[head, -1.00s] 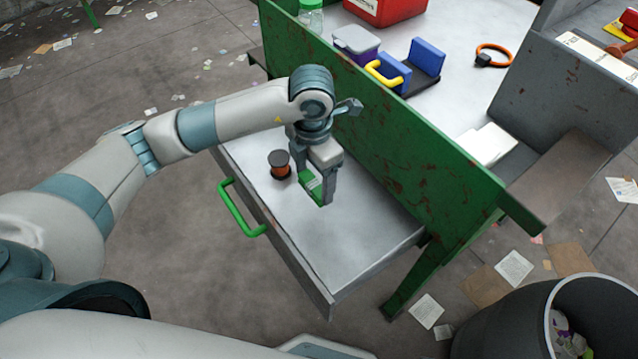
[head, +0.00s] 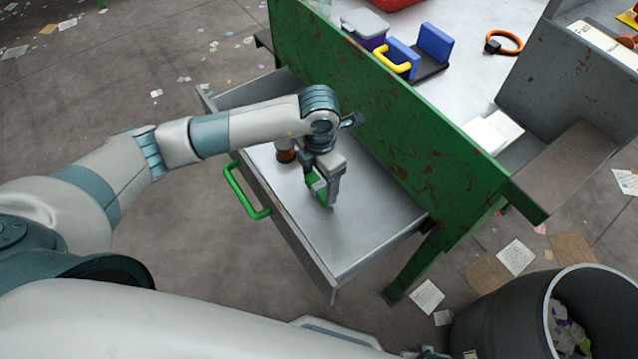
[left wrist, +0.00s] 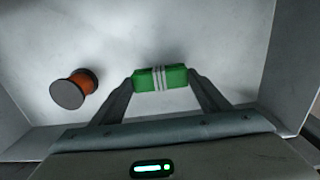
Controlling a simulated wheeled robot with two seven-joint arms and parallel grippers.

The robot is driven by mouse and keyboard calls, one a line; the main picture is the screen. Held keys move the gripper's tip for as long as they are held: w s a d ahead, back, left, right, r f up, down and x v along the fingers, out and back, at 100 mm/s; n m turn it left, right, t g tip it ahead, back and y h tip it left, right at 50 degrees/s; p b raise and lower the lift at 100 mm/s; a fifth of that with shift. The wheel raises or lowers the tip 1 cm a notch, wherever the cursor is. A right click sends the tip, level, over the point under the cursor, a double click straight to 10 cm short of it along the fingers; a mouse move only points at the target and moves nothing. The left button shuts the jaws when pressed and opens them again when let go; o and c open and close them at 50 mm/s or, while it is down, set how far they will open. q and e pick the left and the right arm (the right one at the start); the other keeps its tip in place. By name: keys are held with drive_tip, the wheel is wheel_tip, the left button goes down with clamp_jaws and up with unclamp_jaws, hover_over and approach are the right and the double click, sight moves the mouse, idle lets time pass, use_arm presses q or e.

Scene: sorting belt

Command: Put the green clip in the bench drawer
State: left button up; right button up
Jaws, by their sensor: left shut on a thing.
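The bench drawer (head: 358,245) is pulled open, with a green handle (head: 246,192) on its front. My left gripper (head: 325,198) points down inside the drawer and is shut on the green clip (head: 316,186). In the left wrist view the clip (left wrist: 161,78) is a green block with pale stripes, held between the two fingertips (left wrist: 163,82) over the drawer floor. I cannot tell whether the clip touches the floor. My right gripper is not clearly in view.
An orange spool with dark ends (head: 286,153) stands in the drawer, left of the clip; it also shows in the left wrist view (left wrist: 74,88). The green bench side (head: 400,150) rises close behind my arm. A grey bin (head: 500,325) stands at the lower right. The drawer's near right part is clear.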

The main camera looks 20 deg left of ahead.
use_arm(q)
drive_tip(key=shift+f, duration=1.05)
use_arm(e)
drive_tip(key=shift+f, duration=0.2)
use_arm(q)
drive_tip(key=shift+f, duration=0.15)
use_arm(e)
drive_tip(key=shift+s, duration=0.15)
use_arm(q)
drive_tip(key=o, duration=0.8)
drive_tip(key=shift+c, duration=0.2)
drive_tip(key=shift+o, duration=1.4)
use_arm(e)
drive_tip(key=shift+s+r, duration=0.2)
drive_tip(key=shift+s, duration=0.05)
drive_tip(key=shift+w, duration=0.1)
